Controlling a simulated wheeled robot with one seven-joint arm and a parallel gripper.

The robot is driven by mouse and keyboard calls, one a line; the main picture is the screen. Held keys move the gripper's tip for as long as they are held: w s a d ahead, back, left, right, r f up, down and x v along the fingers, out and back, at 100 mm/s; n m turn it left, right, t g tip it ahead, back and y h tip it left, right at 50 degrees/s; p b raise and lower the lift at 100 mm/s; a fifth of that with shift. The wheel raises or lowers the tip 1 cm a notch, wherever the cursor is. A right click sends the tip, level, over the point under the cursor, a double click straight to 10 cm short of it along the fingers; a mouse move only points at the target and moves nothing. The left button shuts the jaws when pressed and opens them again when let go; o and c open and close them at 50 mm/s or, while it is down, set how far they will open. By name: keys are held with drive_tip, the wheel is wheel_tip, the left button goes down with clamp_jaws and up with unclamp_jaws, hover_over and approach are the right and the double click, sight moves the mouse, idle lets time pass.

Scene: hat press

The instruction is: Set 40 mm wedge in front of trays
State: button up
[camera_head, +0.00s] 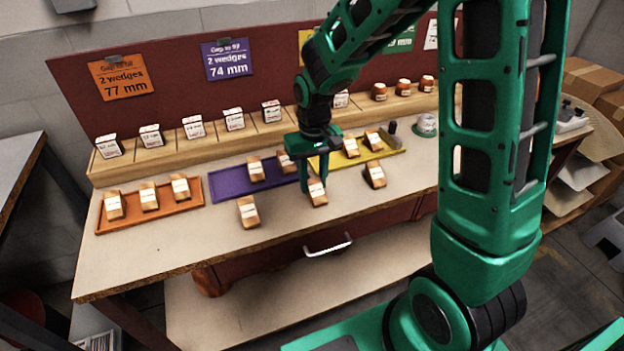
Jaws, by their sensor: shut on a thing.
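My gripper (314,187) points down at the worktop in front of the trays. It is shut on a wooden wedge (318,195) with a white label, at or just above the worktop; contact cannot be told. The label is too small to read. Other labelled wedges stand in front of the trays, one to the left (248,212) and one to the right (376,175). The orange tray (184,207) holds three wedges. The purple tray (225,184) shows two, one partly behind my gripper.
A wooden step (220,142) along the back carries several labelled blocks and small jars. Signs on the red board include orange "2 wedges 77 mm" (122,78) and purple "2 wedges 74 mm" (228,60). The worktop's front left (150,255) is clear. My arm hides part of the right side.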

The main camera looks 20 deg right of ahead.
sight(313, 179)
drive_tip(key=o, duration=1.1)
drive_tip(key=shift+f, duration=0.1)
drive_tip(key=shift+c, duration=0.2)
wheel_tip(313, 179, up, 12)
drive_tip(key=s+d+r+m, duration=0.3)
drive_tip(key=s+d, duration=0.9)
drive_tip(key=s+d+f+m, duration=0.1)
drive_tip(key=s+d, duration=0.1)
drive_tip(key=s, duration=0.5)
drive_tip(key=s+d+f+m, duration=0.1)
drive_tip(key=s+d+m, duration=0.1)
drive_tip(key=s, duration=0.5)
drive_tip(key=shift+d, duration=0.65)
